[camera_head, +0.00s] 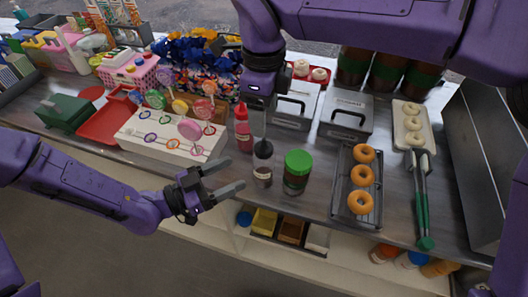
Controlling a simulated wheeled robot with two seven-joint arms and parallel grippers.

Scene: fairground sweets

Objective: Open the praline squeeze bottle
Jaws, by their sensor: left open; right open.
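A squeeze bottle with a dark upper part (263,166), which looks like the praline one, stands upright near the counter's front edge. Its tip is hard to make out under my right gripper. My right gripper (258,118) comes down from above and is open, directly over the bottle; I cannot tell whether it touches it. My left gripper (228,180) is open and empty, in front of the counter edge and just left of the bottle, its fingers pointing toward it.
A red bottle (243,130) stands close behind on the left, and a green-lidded jar (297,172) close on the right. A rack of doughnuts (343,191) and green-handled tongs (422,205) lie farther right. A white lollipop stand (150,153) is at left.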

